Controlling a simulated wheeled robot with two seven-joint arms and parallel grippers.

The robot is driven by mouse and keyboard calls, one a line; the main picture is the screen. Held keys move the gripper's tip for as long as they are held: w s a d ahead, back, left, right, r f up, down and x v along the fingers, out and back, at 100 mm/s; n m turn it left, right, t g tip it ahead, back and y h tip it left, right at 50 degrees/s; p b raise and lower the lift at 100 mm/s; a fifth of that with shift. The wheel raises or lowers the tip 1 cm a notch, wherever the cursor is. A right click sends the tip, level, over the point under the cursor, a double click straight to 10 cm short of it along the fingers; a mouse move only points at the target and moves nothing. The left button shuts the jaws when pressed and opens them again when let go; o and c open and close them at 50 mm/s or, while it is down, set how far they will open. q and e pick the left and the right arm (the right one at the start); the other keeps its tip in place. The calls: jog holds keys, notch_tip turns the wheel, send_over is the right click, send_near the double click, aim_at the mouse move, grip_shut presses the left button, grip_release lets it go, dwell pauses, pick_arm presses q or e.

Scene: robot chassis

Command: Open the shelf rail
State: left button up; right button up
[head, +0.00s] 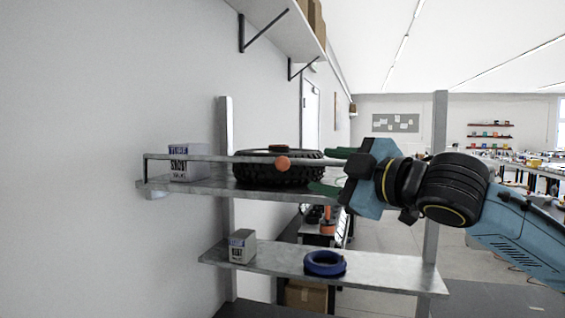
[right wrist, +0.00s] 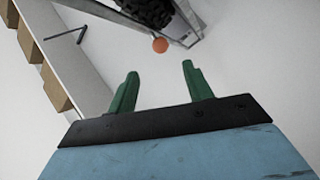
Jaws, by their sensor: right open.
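The shelf rail (head: 215,158) is a thin grey bar along the front of the upper shelf (head: 205,187). It runs in front of a black tire (head: 250,172) and a white box (head: 187,163). A round orange knob (head: 283,163) sits on the rail, and the knob also shows in the right wrist view (right wrist: 160,45). My right gripper (head: 322,170) is open, its green fingers to the right of the knob. In the right wrist view the knob lies beyond the gap between the fingertips (right wrist: 160,70), apart from them. My left gripper is not in view.
A lower shelf (head: 390,272) holds a small grey box (head: 242,246) and a blue ring (head: 325,263). Upright posts (head: 436,180) stand at both sides. A wall shelf (head: 278,22) with boxes hangs above. A white wall is at the left.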

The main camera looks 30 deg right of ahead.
aim_at(288, 163)
jog(key=w+p, duration=0.2)
jog(key=w, duration=0.2)
jog(key=w+a+p, duration=0.1)
jog(key=w+p, duration=0.1)
jog(key=w, duration=0.1)
jog(key=w+p, duration=0.3)
jog(key=w, duration=0.1)
jog(key=shift+w+a+r, duration=0.1)
jog(key=shift+w+a, duration=0.15)
jog(key=shift+w, duration=0.65)
grip_shut()
